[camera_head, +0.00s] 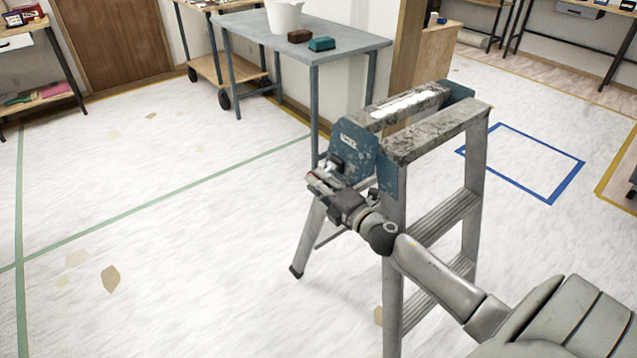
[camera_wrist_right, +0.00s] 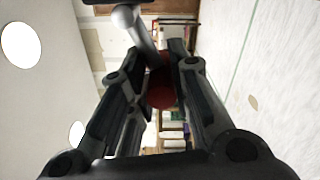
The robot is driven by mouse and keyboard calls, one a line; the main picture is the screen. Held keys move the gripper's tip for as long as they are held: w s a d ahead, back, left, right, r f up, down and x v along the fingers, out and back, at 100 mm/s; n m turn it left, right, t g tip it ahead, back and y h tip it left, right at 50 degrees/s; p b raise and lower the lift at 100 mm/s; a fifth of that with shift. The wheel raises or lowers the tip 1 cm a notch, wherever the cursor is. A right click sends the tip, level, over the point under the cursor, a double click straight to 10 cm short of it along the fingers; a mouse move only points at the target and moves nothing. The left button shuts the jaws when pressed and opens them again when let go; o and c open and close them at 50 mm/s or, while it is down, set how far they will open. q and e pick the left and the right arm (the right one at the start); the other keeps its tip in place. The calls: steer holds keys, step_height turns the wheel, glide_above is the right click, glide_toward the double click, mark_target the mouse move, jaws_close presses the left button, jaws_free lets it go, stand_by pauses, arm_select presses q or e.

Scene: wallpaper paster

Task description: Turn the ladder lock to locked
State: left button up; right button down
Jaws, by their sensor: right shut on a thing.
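The stepladder (camera_head: 437,132) stands open on the floor, with blue side plates and a worn, paint-marked top. The ladder lock (camera_head: 335,163) is on its blue left plate, small and partly hidden by my gripper. My right gripper (camera_head: 322,180) reaches in from the right and is at the lock. In the right wrist view my right gripper (camera_wrist_right: 150,62) has its fingers on either side of a grey lever (camera_wrist_right: 140,36) with a rounded end. A red round part (camera_wrist_right: 161,89) shows between the fingers. The exact contact is hard to see. My left gripper is not in view.
A grey-blue table (camera_head: 345,42) behind the ladder holds a white bucket (camera_head: 285,17), a brown block (camera_head: 299,36) and a teal block (camera_head: 321,44). A wheeled cart (camera_head: 222,66) stands behind it. The floor at left is mostly clear, with green tape lines and scraps.

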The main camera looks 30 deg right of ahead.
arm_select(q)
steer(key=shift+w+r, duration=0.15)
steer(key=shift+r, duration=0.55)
arm_select(e)
steer(key=shift+s+f+n, duration=0.15)
steer(key=shift+f+n, duration=0.35)
steer(key=shift+f, duration=0.25)
steer(key=c, duration=1.5)
jaws_free()
steer(key=shift+c, duration=0.2)
steer(key=shift+o, duration=1.3)
steer(key=shift+d+r, duration=0.1)
steer(key=shift+r, duration=0.15)
steer(key=shift+r, duration=0.1)
